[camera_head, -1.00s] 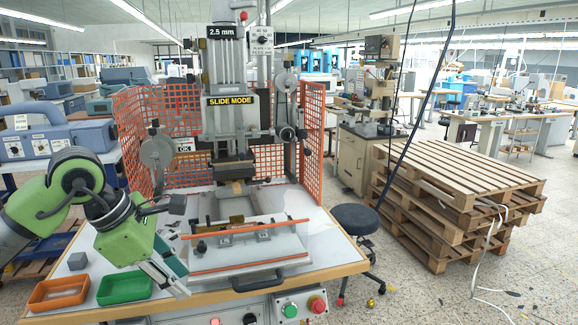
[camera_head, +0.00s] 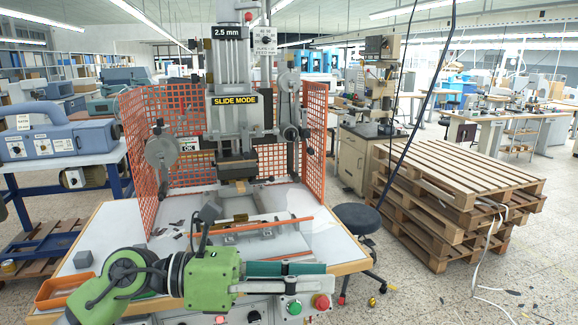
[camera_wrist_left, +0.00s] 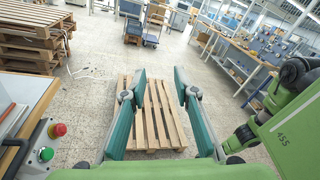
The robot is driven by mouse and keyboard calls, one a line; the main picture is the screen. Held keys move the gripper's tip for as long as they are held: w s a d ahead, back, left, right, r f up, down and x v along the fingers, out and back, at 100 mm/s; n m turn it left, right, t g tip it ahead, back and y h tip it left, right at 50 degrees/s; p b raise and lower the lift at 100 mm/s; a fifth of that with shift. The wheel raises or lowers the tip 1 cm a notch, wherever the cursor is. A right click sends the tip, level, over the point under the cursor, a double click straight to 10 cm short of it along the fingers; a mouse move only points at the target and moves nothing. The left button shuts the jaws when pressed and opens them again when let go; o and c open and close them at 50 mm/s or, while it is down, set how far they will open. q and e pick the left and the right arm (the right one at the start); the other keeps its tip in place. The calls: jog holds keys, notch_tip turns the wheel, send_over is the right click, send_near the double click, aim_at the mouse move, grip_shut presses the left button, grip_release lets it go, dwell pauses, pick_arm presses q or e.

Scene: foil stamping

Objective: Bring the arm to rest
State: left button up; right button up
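My left arm reaches across the front edge of the press table (camera_head: 345,243). Its left gripper (camera_head: 318,268) lies level there, pointing right. In the left wrist view the left gripper (camera_wrist_left: 160,82) has its two teal fingers wide apart with nothing between them; only floor and a pallet show beyond. The foil stamping press (camera_head: 235,125) stands behind the arm, with its fixture (camera_head: 268,228) and orange-edged guide on the table. My right gripper is not in view.
A red button (camera_head: 321,302) and green button (camera_head: 294,307) are just below the gripper. A stool (camera_head: 357,218) and stacked pallets (camera_head: 455,175) stand to the right.

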pick_arm(q)
notch_tip(320, 180, up, 5)
jog(key=n+t+h, duration=0.4)
jog(key=n, duration=0.2)
jog(key=w+a+f+n+t+y, duration=0.1)
jog(key=w+a+n+t+y, duration=0.4)
jog(key=n+t, duration=0.45)
jog(key=w+a+f+n+t+y, duration=0.2)
jog(key=w+a+n+t+y, duration=0.35)
jog(key=n, duration=0.75)
jog(key=s+a+f+n+g+y, duration=0.2)
jog(key=a+f+n+y, duration=0.35)
jog(key=f, duration=0.45)
jog(key=s+a+f+n+g+y, duration=0.25)
jog(key=a+f+n+y, duration=0.35)
jog(key=f, duration=0.5)
jog(key=s+a+f+n+g+h, duration=0.15)
jog(key=s+f+n+g, duration=0.8)
jog(key=s+f, duration=1.35)
jog(key=s+f+m+g, duration=0.1)
jog(key=s+f+g, duration=0.1)
jog(key=f, duration=1)
jog(key=s+f+m+g, duration=0.2)
jog(key=f, duration=1.1)
jog(key=s+a+f+g, duration=0.1)
jog(key=s+a+f, duration=0.2)
jog(key=s+f, duration=1.3)
jog(key=shift+s, duration=0.5)
